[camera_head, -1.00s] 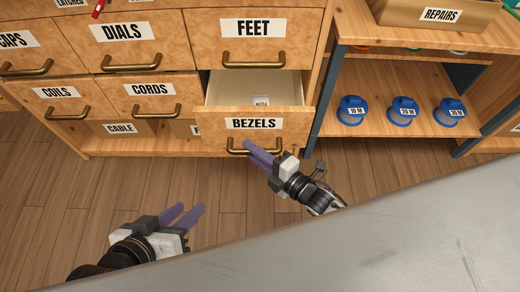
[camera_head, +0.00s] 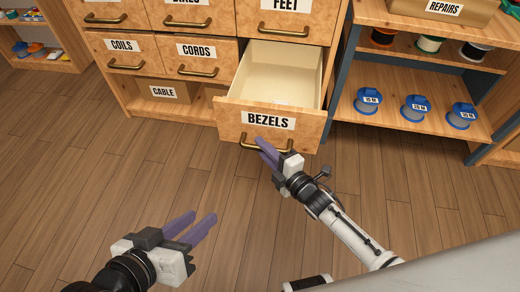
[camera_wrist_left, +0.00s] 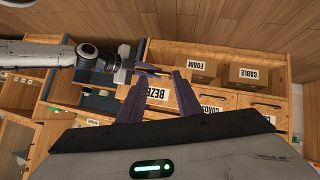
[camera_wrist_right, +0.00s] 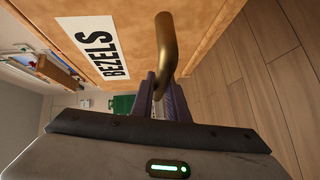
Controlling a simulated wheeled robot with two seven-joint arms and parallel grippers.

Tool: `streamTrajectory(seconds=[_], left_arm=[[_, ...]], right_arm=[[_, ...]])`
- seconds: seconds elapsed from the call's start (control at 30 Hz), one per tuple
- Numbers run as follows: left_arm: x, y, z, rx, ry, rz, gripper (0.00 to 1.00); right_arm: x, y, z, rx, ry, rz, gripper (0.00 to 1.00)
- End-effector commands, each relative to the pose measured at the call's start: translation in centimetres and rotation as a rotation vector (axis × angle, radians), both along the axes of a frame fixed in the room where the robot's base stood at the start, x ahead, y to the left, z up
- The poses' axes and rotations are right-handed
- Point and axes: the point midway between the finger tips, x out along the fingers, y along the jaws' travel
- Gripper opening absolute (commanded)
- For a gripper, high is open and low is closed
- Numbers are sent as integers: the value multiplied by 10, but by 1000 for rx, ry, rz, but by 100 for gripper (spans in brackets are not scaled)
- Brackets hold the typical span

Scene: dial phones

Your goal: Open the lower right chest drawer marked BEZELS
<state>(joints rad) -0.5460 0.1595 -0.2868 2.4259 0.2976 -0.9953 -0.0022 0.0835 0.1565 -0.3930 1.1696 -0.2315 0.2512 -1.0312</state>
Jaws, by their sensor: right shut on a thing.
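The BEZELS drawer (camera_head: 235,122) is pulled well out of the chest, and its pale inside shows from above in the head view. Its front also shows in the right wrist view (camera_wrist_right: 140,35). My right gripper (camera_head: 268,150) is shut on the drawer's brass handle (camera_wrist_right: 166,45), with purple fingers around the bar. My left gripper (camera_head: 195,228) is open and empty, over the floor at lower left, apart from the chest. In the left wrist view the drawer front (camera_wrist_left: 163,97) lies beyond the left fingers.
The chest's CORDS drawer (camera_head: 190,62) and COILS drawer (camera_head: 118,60) are shut. A CABLE box (camera_head: 163,92) sits on the shelf below. An open shelf to the right holds blue spools (camera_head: 415,108). A grey surface (camera_head: 450,270) fills the lower right. The wooden floor (camera_head: 110,170) before the chest is clear.

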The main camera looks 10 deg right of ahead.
Motion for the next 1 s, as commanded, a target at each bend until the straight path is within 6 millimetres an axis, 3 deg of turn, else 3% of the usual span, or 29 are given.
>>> streamTrajectory(seconds=[0.27,0.3,0.4,0.77,1.0], left_arm=[[0,0,-1,3,2,0,31],[0,0,-1,4,3,0,31],[0,1,-1,4,3,0,31],[0,1,1,6,3,0,31],[-2,9,-3,61,37,0,31]], right_arm=[[1,-2,0,-1,1,-4,0],[1,-2,0,-1,1,-4,16],[1,-2,0,-1,1,-4,32],[-3,-2,1,0,1,-2,32],[-39,-18,9,-2,4,-1,32]])
